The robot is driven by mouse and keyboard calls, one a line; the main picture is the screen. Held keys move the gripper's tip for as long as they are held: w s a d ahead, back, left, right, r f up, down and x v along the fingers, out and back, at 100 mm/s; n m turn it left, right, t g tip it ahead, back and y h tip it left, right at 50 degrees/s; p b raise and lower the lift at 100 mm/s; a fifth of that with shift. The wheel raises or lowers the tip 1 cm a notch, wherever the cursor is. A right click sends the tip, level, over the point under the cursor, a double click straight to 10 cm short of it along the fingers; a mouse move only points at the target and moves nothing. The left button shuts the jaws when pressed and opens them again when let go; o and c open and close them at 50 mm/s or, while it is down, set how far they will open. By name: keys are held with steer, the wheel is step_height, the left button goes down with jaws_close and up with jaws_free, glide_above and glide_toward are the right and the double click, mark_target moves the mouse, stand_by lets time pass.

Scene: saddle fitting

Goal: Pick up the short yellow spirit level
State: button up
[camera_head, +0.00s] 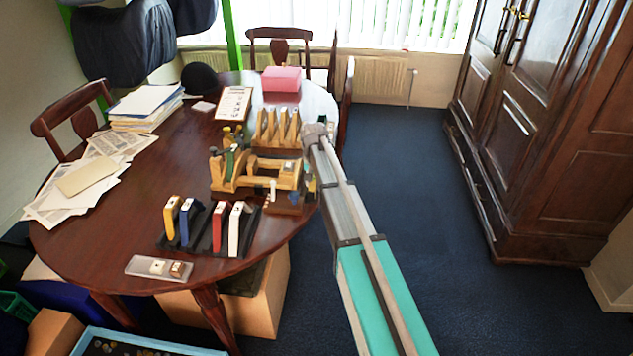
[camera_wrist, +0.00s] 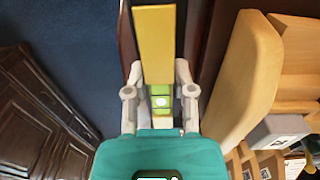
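In the wrist view, a yellow bar with a green vial, the spirit level (camera_wrist: 156,45), runs up the picture from between the two fingers of my gripper (camera_wrist: 160,85). One finger is on each side of it, close to its sides. I cannot tell whether they touch it. In the head view my gripper (camera_head: 319,131) is at the right edge of the table, beside the wooden fixtures. The fingertips and the level between them cannot be made out there.
Wooden fixtures (camera_head: 262,172) stand on the round table (camera_head: 195,118) and fill the right side of the wrist view. A black rack (camera_head: 205,245) with yellow, blue, red and white pieces is at the front. A small tray (camera_head: 140,266) lies nearby. Floor right of the table is clear.

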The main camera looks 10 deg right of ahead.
mark_target(314, 180)
jaws_close()
steer(key=shift+r, duration=0.2)
step_height(314, 180, up, 3)
steer(key=p, duration=0.3)
steer(key=s+r+p, duration=0.2)
steer(key=r+p, duration=0.1)
steer(key=s+a+r+p, duration=0.1)
steer(key=s+r+p, duration=0.2)
steer(key=p, duration=0.1)
steer(key=shift+s+a+r, duration=0.2)
steer(key=shift+r, duration=0.05)
steer(key=s+a+r+p, duration=0.2)
steer(key=s+r+p, duration=0.1)
steer(key=s, duration=0.5)
steer(key=shift+s+a, duration=0.1)
steer(key=shift+s, duration=0.05)
